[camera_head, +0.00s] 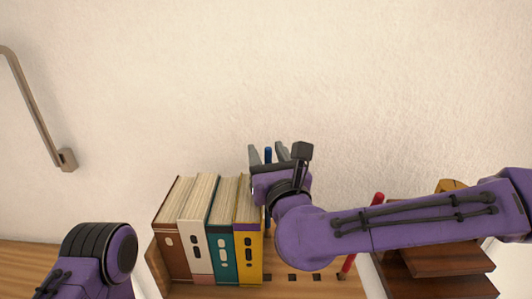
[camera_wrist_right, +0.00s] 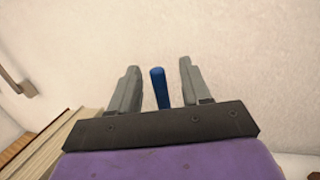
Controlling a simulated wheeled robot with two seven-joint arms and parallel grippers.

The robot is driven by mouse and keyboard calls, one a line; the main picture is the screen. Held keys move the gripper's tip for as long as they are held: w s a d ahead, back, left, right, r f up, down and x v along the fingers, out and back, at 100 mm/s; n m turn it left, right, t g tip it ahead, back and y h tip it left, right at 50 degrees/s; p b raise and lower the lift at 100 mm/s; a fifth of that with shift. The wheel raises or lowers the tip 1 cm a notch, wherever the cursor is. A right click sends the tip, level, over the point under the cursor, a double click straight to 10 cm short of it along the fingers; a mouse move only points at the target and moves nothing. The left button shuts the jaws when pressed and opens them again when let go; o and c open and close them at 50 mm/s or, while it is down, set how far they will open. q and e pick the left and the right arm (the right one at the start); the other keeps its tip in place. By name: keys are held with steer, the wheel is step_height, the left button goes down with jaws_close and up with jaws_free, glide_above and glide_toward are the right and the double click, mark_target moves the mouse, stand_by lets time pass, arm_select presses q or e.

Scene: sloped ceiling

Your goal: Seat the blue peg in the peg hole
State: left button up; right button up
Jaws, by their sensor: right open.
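The blue peg (camera_head: 268,154) stands upright between the fingers of my right gripper (camera_head: 268,150). In the right wrist view the blue peg (camera_wrist_right: 158,88) shows between the two grey fingers of that gripper (camera_wrist_right: 160,68), with a gap on each side, so the gripper is open and not touching it. The peg's lower end is mostly hidden behind my gripper and wrist. A wooden board with dark square holes (camera_head: 291,277) lies below my right wrist. I cannot tell whether the peg's end is in a hole. Only part of my left arm shows at the lower left.
Several upright binders (camera_head: 210,228) stand just left of my right gripper. A red peg (camera_head: 347,265) leans behind my right forearm. Dark wooden steps (camera_head: 440,260) are at the lower right. A metal handle (camera_head: 35,110) is on the pale wall, which is otherwise bare.

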steer(key=b+v, duration=0.2)
steer(key=v, duration=0.7)
steer(key=shift+s, duration=0.25)
steer(key=shift+d, duration=0.1)
